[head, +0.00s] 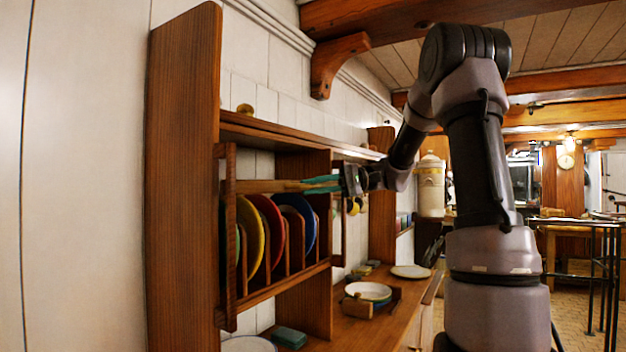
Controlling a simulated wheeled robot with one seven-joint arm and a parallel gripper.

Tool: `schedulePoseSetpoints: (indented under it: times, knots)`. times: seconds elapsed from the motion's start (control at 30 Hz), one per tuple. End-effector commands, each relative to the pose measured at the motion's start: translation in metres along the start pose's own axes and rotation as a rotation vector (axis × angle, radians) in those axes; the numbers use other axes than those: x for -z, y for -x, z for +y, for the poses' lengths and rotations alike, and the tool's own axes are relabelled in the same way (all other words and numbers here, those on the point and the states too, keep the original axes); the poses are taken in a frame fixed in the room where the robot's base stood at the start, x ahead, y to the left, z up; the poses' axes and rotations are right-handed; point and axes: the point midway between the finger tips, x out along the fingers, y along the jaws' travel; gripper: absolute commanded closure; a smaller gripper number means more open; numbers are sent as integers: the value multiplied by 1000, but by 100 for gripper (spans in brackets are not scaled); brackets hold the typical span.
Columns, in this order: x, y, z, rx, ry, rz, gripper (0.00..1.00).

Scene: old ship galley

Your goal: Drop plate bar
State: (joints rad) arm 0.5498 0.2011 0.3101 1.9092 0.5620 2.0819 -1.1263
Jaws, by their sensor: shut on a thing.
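The plate bar (272,186) is a wooden bar lying about level across the front of the plate rack (229,285), above the plates. My gripper (318,184), with teal fingers, is shut on the bar toward its right end. The bar's left end is at the rack's left upright. I cannot tell whether it rests in a bracket there. Below it, a yellow plate (250,235), a red plate (272,225) and a blue plate (300,215) stand on edge between wooden dividers.
Below the rack, a wooden counter (385,325) holds a white bowl (368,291), a flat plate (411,271) and a teal block (289,338). A cream canister (431,188) stands farther back. A metal railing (600,270) is at the right.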

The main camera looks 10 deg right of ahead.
Motion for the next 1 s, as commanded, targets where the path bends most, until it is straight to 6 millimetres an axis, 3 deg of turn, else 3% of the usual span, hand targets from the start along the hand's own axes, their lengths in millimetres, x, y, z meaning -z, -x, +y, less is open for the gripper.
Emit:
schedulePoseSetpoints:
  times: [0.4,0.6,0.8,1.0]
  knots:
    - [16,-16,116,2,-9,-1,100]
    - [23,-22,164,1,-6,0,100]
    - [27,-26,192,0,-4,0,100]
    - [28,-28,203,-1,-1,1,100]
